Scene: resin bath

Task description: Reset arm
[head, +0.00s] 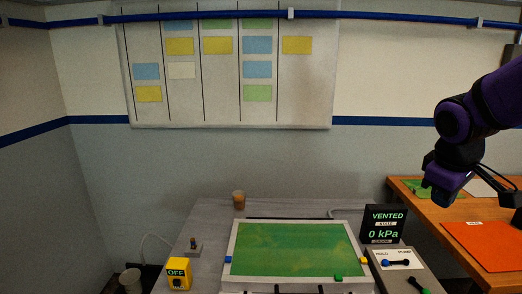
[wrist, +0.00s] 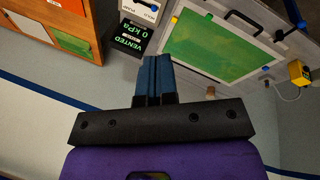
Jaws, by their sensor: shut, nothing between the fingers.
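My purple and black arm reaches in from the right in the head view, with my gripper (head: 422,191) hanging over the wooden table at the right. In the wrist view my gripper (wrist: 154,60) has its two blue fingers together, with nothing between them. The fingers point toward the grey bench, apart from everything on it. No object touches the gripper.
An orange sheet (head: 490,245) lies on the wooden table (head: 425,208).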

